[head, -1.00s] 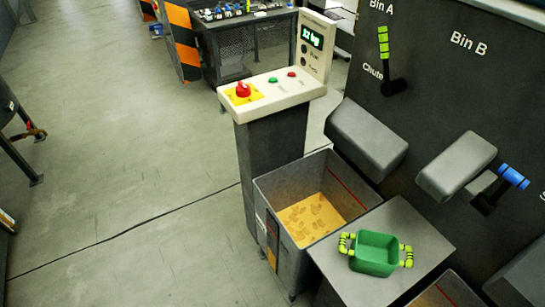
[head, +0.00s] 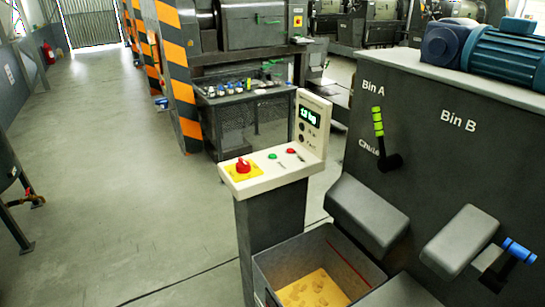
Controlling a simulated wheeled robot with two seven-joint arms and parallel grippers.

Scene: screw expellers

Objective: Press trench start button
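A control pedestal (head: 270,235) with a cream panel stands near the middle of the head view. On the panel are a large red knob on a yellow plate (head: 243,166), a small green button (head: 272,156) and a small red button (head: 292,151). A green-lit display (head: 308,116) is on the upright part of the panel. I cannot read the labels beside the buttons, so which one is the trench start button cannot be told. Neither of my grippers is in view, and nothing touches the panel.
A grey bin with yellowish material (head: 313,289) stands right of the pedestal. A dark machine marked Bin A and Bin B (head: 425,170) has a green-yellow handle (head: 378,122) and a blue handle (head: 519,250). Striped posts (head: 178,75) stand behind.

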